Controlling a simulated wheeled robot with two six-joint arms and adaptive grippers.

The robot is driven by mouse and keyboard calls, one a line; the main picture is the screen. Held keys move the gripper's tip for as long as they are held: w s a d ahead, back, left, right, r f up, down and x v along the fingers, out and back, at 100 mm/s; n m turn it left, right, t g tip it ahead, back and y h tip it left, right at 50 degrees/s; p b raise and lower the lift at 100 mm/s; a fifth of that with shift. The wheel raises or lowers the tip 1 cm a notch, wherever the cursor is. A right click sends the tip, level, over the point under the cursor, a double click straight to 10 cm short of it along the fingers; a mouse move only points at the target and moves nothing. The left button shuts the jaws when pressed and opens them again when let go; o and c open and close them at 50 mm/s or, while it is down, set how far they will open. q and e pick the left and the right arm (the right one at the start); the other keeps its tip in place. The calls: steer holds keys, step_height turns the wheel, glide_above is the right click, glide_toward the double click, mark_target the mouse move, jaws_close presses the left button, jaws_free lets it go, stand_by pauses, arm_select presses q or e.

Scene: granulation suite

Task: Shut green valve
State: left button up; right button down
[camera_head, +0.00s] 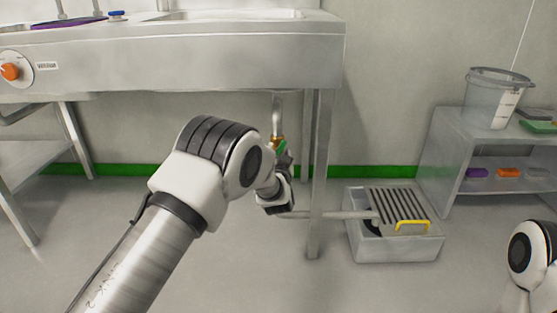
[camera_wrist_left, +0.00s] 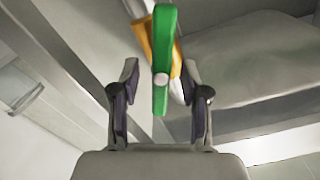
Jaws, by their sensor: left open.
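The green valve handle (camera_wrist_left: 162,62) stands out in the left wrist view, lengthwise along the picture, on a brass-coloured valve body (camera_wrist_left: 144,36) on a pipe. In the head view the green valve (camera_head: 283,147) shows only as a small patch under the sink, mostly hidden by my left gripper. My left gripper (camera_wrist_left: 160,100) is open, with one finger on each side of the handle's lower end in the wrist view. I cannot tell whether a finger touches it. A part of my right arm shows at the lower right of the head view; its gripper is not in view.
The steel sink bench (camera_head: 190,62) is above my left arm, with a leg (camera_head: 319,180) just right of the gripper. A floor box with a grate and yellow handle (camera_head: 392,240) stands to the right. A grey shelf (camera_head: 452,150) holds a clear bucket (camera_head: 492,98).

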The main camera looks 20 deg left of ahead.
arm_select(q)
jaws_close()
steer(key=shift+r, duration=0.1)
steer(key=m+p, duration=0.2)
steer(key=p, duration=0.1)
steer(key=shift+d+r+p, duration=0.1)
steer(key=shift+p, duration=0.2)
steer(key=shift+m+p, duration=0.8)
steer(key=shift+m, duration=0.3)
steer(key=m+p, duration=0.1)
steer(key=m, duration=0.1)
steer(key=m+p, duration=0.1)
steer(key=m, duration=0.1)
steer(key=shift+d+f+p, duration=0.2)
steer(key=shift+f+p, duration=0.15)
steer(key=m, duration=0.3)
steer(key=m+p, duration=0.1)
steer(key=shift+w+f+m, duration=0.1)
steer(key=shift+f+m, duration=0.2)
steer(key=shift+m, duration=0.1)
